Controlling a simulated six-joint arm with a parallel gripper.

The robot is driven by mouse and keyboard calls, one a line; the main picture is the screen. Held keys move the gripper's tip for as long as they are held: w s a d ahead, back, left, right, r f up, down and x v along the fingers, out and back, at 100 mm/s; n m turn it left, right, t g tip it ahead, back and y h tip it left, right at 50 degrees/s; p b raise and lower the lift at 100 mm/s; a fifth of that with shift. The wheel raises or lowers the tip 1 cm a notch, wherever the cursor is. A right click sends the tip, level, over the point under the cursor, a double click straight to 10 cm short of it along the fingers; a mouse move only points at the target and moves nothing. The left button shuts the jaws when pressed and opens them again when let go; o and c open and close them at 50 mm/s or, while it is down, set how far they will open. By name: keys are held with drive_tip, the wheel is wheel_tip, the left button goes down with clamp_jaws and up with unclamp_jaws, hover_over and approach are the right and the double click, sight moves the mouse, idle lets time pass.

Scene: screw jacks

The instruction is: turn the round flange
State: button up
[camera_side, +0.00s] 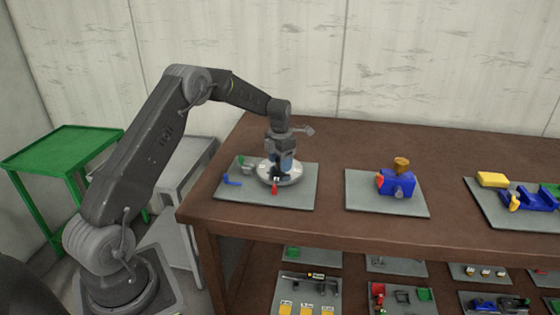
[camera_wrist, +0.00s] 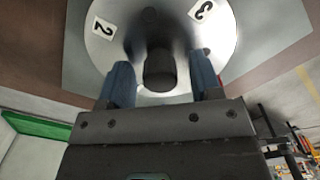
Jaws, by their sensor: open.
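The round flange (camera_side: 292,178) is a silver disc lying flat on a grey mat at the left end of the brown table. In the wrist view the flange (camera_wrist: 165,18) fills the top, with white labels reading 2 and what looks like 3. My gripper (camera_side: 284,163) points down over the flange. In the wrist view my gripper (camera_wrist: 160,62) is open, its two blue fingers on either side of the knob. A gap shows on both sides, and I cannot tell how high the fingertips are above the disc.
A blue block with a brown top (camera_side: 399,182) stands on the middle mat. Yellow and blue parts (camera_side: 528,198) lie further right. The table between mats is clear.

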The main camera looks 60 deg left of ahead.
wheel_tip(320, 180, up, 14)
idle(0.5)
drive_tip(key=s+d+r+m+t, duration=0.2)
drive_tip(key=s+d+r+m, duration=0.3)
drive_tip(key=s+d+m, duration=0.3)
drive_tip(key=s+d+r+m+t, duration=0.1)
drive_tip(key=s+d+r+m, duration=0.45)
drive_tip(key=d+m, duration=0.35)
drive_tip(key=s+d+f+m+t, duration=0.1)
drive_tip(key=s+d+m, duration=0.3)
drive_tip(key=s+m, duration=0.4)
drive_tip(key=s+d+f+m+t, duration=0.1)
drive_tip(key=s+d+f+m, duration=0.2)
drive_tip(key=s+m, duration=0.6)
drive_tip(key=shift+d+f+m+t, duration=0.25)
drive_tip(key=shift+d+m+t, duration=0.1)
drive_tip(key=shift+m, duration=0.55)
